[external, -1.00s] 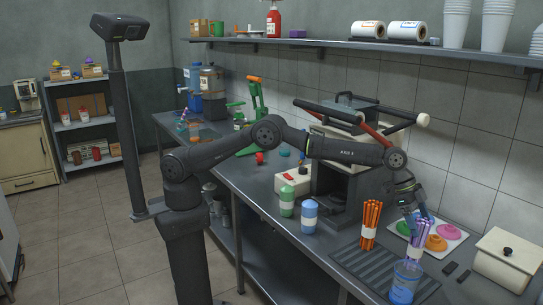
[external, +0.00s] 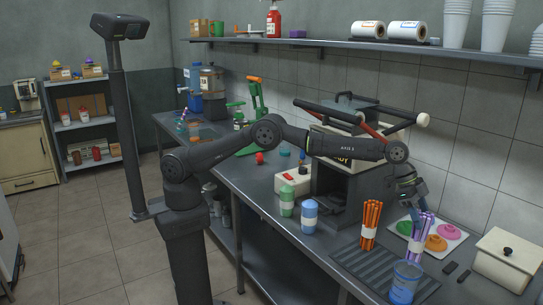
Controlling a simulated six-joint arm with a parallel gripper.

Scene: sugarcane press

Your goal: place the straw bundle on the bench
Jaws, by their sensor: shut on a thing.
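A purple straw bundle (external: 415,245) with a white band stands upright at the right part of the bench (external: 341,284). My gripper (external: 418,208) points down and is shut on the upper part of this bundle. The bundle is just behind a clear blue cup (external: 404,284), which overlaps its lower end in the picture. I cannot tell whether the bundle's bottom touches anything. An orange straw bundle (external: 370,226) with a white band stands to the left on the dark ribbed mat (external: 362,262).
A tray with green, orange and pink rings (external: 462,236) lies behind the purple bundle. A cream box (external: 507,262) stands at the right. Green (external: 286,202) and blue (external: 309,216) bottles stand left, before the dark press (external: 338,190).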

